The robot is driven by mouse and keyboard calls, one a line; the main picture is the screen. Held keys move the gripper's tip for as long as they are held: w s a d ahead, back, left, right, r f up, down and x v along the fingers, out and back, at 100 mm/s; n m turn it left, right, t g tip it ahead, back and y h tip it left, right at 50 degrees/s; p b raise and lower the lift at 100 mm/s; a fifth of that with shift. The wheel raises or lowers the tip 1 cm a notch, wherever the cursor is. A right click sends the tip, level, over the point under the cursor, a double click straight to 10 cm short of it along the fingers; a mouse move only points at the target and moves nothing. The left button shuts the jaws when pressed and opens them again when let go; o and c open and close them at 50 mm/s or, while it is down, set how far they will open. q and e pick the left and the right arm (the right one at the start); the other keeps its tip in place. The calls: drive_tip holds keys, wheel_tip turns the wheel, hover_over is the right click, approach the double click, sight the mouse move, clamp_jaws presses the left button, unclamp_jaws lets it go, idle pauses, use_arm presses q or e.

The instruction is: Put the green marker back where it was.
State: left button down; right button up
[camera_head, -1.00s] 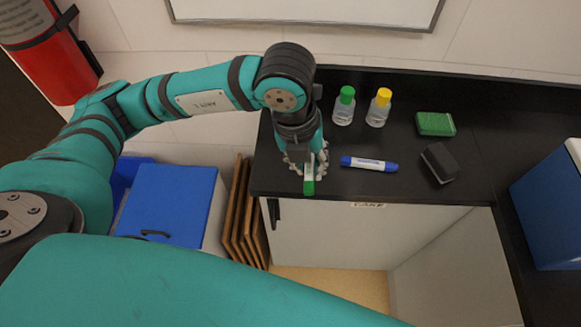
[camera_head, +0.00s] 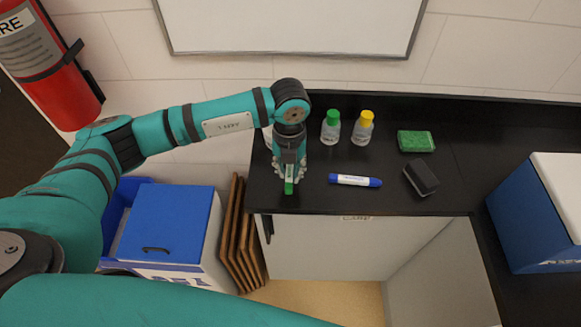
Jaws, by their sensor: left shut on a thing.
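The green marker (camera_head: 289,187) is in my left gripper (camera_head: 289,176), at the left front of the black counter. Its green end points toward the counter's front edge, and its upper part is hidden between the fingers. My left gripper is shut on it. I cannot tell whether the marker touches the counter top. A blue marker (camera_head: 354,180) with a white label lies on the counter to the right of the gripper. My right gripper is not in view.
A green-capped bottle (camera_head: 331,128) and a yellow-capped bottle (camera_head: 362,128) stand behind the markers. A green sponge (camera_head: 415,141) and a dark eraser block (camera_head: 421,178) lie to the right. The black counter (camera_head: 310,203) has free room along its front. A whiteboard (camera_head: 290,25) hangs behind.

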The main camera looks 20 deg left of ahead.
sight(291, 168)
use_arm(q)
drive_tip(key=shift+w+f, duration=0.1)
drive_tip(key=shift+w, duration=0.6)
wheel_tip(291, 168, down, 3)
drive_tip(key=shift+p, duration=1)
drive_tip(key=shift+f, duration=0.25)
drive_tip(key=shift+f, duration=0.1)
drive_tip(key=c, duration=1.2)
unclamp_jaws()
drive_tip(key=shift+a, duration=0.1)
